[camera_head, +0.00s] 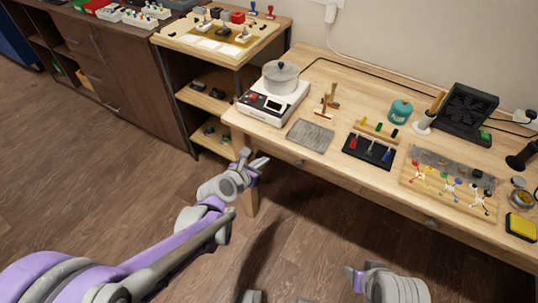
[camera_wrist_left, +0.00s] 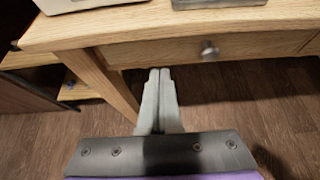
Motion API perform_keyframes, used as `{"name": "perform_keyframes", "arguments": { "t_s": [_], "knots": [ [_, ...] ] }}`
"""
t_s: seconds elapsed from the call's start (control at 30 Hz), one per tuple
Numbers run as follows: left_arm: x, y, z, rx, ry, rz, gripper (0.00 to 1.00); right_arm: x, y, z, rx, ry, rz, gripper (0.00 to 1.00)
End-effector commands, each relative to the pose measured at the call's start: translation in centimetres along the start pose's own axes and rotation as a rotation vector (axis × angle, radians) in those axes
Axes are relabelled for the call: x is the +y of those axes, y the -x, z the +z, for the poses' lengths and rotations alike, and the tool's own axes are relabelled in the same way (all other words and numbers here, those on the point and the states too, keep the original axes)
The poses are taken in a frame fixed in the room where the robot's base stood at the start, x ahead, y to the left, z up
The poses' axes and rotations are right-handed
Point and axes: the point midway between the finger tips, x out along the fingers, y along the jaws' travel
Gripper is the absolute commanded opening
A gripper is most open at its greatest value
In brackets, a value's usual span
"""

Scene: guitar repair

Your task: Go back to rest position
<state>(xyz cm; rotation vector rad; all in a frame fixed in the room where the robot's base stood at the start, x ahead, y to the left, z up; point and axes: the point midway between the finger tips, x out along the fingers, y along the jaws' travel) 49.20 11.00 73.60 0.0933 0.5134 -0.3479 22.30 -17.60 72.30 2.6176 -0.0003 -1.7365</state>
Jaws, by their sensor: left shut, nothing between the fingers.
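My left gripper (camera_head: 258,160) is in front of the workbench's left front corner, close to the table leg. In the left wrist view its two fingers (camera_wrist_left: 159,76) lie side by side, shut and empty, below the table's front edge. My right gripper (camera_head: 352,273) shows small at the bottom of the head view, over the floor in front of the bench. Its fingers are too small and turned to tell their state.
The wooden workbench (camera_head: 284,147) has a drawer knob (camera_wrist_left: 209,50) on its front. A pot (camera_head: 281,76) on a white heater, a grey plate (camera_head: 310,136) and a black tool tray (camera_head: 370,150) stand on it. The floor (camera_head: 110,190) in front is clear.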

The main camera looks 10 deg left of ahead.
Motion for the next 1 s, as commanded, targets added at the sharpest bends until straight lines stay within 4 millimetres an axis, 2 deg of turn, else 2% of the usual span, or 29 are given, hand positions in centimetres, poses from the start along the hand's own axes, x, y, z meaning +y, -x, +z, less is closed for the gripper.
{"name": "perform_keyframes", "arguments": {
  "t_s": [0.03,0.1,0.3,0.73,0.87,1.0],
  "knots": [
    [0.1,1.4,0.2,0.000,-0.001,0.002,0.00,0.0,0.6,-0.3,0.002,0.000,0.000,0.48],
    [0.1,2.8,0.2,0.000,0.001,0.002,0.00,0.0,1.0,-0.4,0.004,0.000,0.000,0.48],
    [0.0,5.3,0.0,0.001,0.000,0.000,0.00,0.0,1.7,-0.6,0.006,0.000,0.000,0.48],
    [-0.2,6.2,-0.2,0.011,-0.046,-0.004,0.00,0.0,1.8,-0.6,0.007,0.000,0.000,0.48],
    [-1.1,7.6,-0.9,0.059,-0.293,-0.029,0.00,0.0,1.8,-0.6,0.007,0.000,0.000,0.48],
    [-2.6,10.4,-2.7,0.151,-0.779,-0.101,0.00,0.0,1.8,-0.6,0.007,0.000,0.000,0.48]
  ]
}}
